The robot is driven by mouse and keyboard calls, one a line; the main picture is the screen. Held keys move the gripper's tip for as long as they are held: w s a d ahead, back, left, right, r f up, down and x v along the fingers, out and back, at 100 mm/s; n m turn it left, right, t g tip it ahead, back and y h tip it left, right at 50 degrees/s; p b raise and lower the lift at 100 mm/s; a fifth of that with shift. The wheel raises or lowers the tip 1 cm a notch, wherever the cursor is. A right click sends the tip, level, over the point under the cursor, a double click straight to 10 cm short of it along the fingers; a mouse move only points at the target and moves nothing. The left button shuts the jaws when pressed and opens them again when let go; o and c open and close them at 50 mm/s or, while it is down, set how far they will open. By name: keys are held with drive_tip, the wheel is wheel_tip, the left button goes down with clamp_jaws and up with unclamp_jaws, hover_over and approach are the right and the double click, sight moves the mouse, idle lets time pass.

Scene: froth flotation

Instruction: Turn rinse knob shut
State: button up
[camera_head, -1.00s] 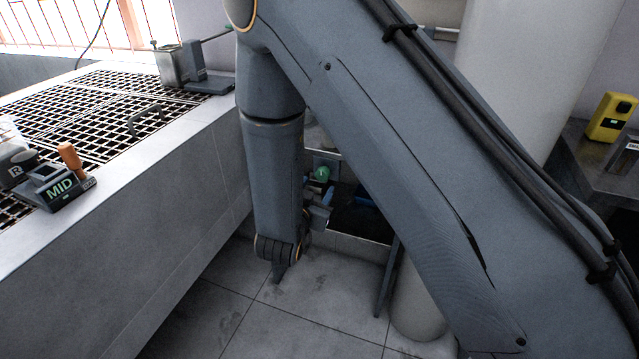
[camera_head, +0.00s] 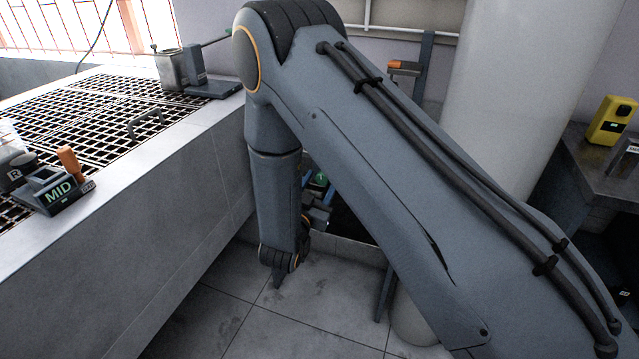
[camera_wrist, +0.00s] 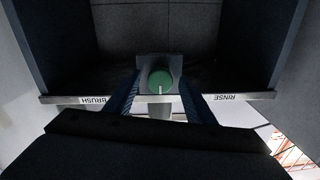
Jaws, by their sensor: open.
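The rinse knob (camera_wrist: 160,79) is round and green with a white pointer line, on a small grey mount between the words BRUSH and RINSE, which read upside down in the wrist view. It also shows in the head view as a small green disc (camera_head: 319,180), partly hidden behind my arm. My gripper (camera_wrist: 160,88) has its two blue fingers apart, one on each side of the knob in the picture. I cannot tell whether they touch it. In the head view my gripper is mostly hidden by my arm.
A grated bench (camera_head: 85,115) runs along the left, with a MID block with an orange handle (camera_head: 70,162) on its edge. A white column (camera_head: 500,110) stands behind my arm. A yellow device (camera_head: 610,121) sits on a dark counter at the right. Tiled floor lies below.

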drive_tip(key=shift+c, duration=0.3)
drive_tip(key=c, duration=1)
drive_tip(key=shift+n, duration=0.3)
drive_tip(key=n+p, duration=0.2)
drive_tip(key=n, duration=0.1)
drive_tip(key=shift+r+n, duration=0.1)
drive_tip(key=shift+n, duration=0.2)
drive_tip(key=n+p, duration=0.1)
drive_tip(key=n, duration=0.3)
drive_tip(key=shift+p, duration=0.3)
drive_tip(key=n+p, duration=0.1)
drive_tip(key=n, duration=0.3)
drive_tip(key=shift+n, duration=0.4)
drive_tip(key=n+p, duration=0.1)
drive_tip(key=n, duration=0.3)
drive_tip(key=shift+g, duration=0.3)
drive_tip(key=shift+n, duration=0.4)
